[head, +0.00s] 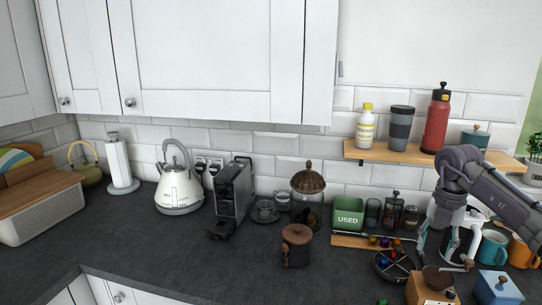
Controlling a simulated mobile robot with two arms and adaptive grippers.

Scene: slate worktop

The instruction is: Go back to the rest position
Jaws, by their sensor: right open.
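My right arm comes in from the right side of the head view, and its gripper (447,250) points down over the right part of the worktop. Its fingers are spread apart, and no held thing shows between them. A wooden grinder (432,286) with a dark top and a crank stands just below and in front of the fingertips; I cannot tell whether they touch it. My left gripper is not in view.
Near my right gripper are a round divided dish of capsules (393,266), a blue box (497,288), a teal mug (492,246) and an orange mug (521,252). A wooden shelf (380,154) with bottles hangs behind. The slate worktop (160,245) is clear at front left.

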